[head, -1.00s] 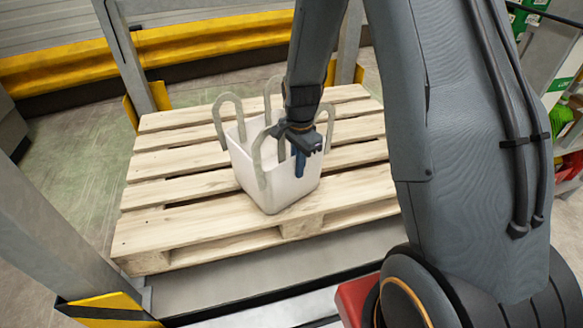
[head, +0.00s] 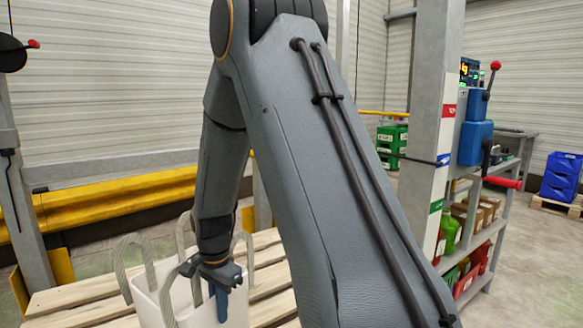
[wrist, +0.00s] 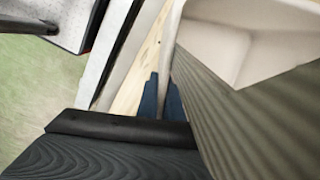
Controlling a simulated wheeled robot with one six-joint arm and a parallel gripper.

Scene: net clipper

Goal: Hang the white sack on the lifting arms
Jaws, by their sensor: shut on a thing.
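The white sack (head: 182,302), an open box shape with several grey-green loops standing at its top, is on the pallet in the lower left of the head view. Its lower part is cut off by the frame edge. My gripper (head: 220,306) points down at the sack's near right side. In the wrist view its blue fingers (wrist: 162,98) are closed on the thin wall of the sack, whose pale inside (wrist: 225,50) shows at the upper right. A loop (wrist: 250,110) crosses close in front of the camera. I cannot identify the lifting arms.
The wooden pallet (head: 70,297) lies under the sack. A yellow barrier (head: 120,202) runs behind it. Grey posts stand at left and right (head: 436,110). A blue unit (head: 475,142) with red-tipped levers and a stocked shelf are on the right. My arm hides much of the middle.

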